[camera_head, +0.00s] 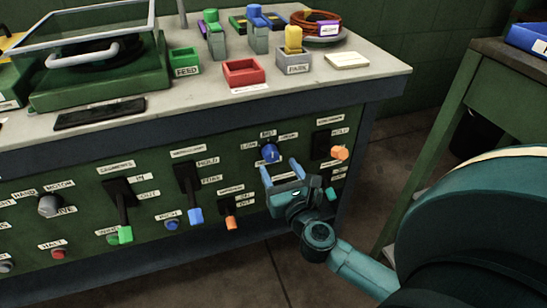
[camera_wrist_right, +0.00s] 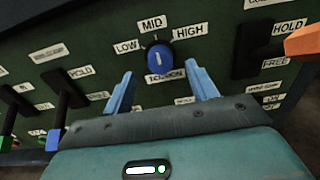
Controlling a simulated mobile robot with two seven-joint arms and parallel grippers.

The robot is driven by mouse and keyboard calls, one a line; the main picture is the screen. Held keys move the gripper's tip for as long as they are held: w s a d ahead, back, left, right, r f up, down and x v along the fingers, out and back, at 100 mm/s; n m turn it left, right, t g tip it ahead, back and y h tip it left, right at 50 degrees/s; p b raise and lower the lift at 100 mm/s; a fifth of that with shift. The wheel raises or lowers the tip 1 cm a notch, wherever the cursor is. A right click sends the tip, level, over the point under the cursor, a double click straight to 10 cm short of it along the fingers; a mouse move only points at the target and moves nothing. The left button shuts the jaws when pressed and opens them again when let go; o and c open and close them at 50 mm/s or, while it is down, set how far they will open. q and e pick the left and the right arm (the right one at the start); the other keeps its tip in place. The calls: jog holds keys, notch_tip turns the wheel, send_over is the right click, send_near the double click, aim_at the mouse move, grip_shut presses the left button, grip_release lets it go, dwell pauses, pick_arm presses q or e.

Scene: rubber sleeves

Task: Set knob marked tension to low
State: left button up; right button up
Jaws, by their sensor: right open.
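The tension knob is a round blue knob (camera_head: 270,153) on the green front panel of the bench. In the right wrist view the blue knob (camera_wrist_right: 159,58) has LOW at its upper left, MID above and HIGH at its upper right. Its pale mark stands nearly upright, towards MID. The label below it is partly hidden but seems to read TENSION. My right gripper (camera_head: 279,165) is open, its two blue fingers apart and empty, just in front of and below the knob. In the right wrist view the right gripper's fingers (camera_wrist_right: 160,82) sit either side of the knob's line, apart from it. My left gripper is not in view.
An orange-ended HOLD/FREE lever (camera_head: 340,153) is close to the right of the knob. A blue-ended lever (camera_head: 195,215) and a green-ended lever (camera_head: 125,235) stick out to the left. The worktop (camera_head: 340,85) overhangs above, holding a red bin (camera_head: 243,73).

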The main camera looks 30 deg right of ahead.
aim_at(273, 156)
jog(key=shift+x, duration=2.4)
jog(key=shift+a, duration=0.1)
jog(key=c, duration=1)
